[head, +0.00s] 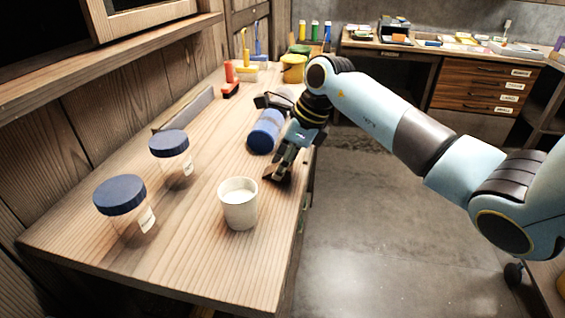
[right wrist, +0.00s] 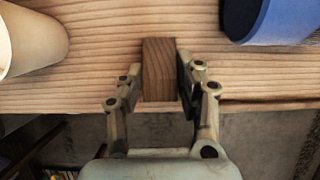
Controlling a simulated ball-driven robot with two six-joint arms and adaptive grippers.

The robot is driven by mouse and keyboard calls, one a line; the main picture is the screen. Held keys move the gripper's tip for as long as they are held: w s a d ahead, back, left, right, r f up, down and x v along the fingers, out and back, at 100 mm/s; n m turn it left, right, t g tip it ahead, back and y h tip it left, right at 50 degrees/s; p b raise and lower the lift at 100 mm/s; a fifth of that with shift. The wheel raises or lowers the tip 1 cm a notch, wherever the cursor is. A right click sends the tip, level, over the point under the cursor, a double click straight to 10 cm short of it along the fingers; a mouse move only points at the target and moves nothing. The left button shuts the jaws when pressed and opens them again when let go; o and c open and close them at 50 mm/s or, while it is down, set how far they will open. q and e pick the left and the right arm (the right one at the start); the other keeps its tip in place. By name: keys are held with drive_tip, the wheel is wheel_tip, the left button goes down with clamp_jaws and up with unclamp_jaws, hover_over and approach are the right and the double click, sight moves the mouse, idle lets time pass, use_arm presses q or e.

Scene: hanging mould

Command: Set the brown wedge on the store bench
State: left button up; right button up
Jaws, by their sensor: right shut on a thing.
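The brown wedge (head: 277,175) is a small wooden block low at the right edge of the near wooden bench (head: 200,255). In the right wrist view the wedge (right wrist: 159,68) sits between the two fingers of my right gripper (right wrist: 160,82), with the bench planks behind it. My right gripper (head: 283,166) points down and is shut on the wedge. I cannot tell whether the wedge touches the bench top. My left gripper is not in view. No label shows which bench is the store bench.
A white cup (head: 238,204) stands in front of the wedge. A blue-ended cylinder (head: 265,132) lies close behind. Two blue-lidded clear jars (head: 121,196) (head: 170,145) stand left. A drawer bench (head: 482,85) stands beyond.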

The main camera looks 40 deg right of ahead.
drive_tip(key=shift+f, duration=0.2)
drive_tip(key=o, duration=1)
drive_tip(key=shift+r, duration=0.1)
drive_tip(key=shift+r, duration=0.15)
drive_tip(key=b+v, duration=0.1)
drive_tip(key=v, duration=1.1)
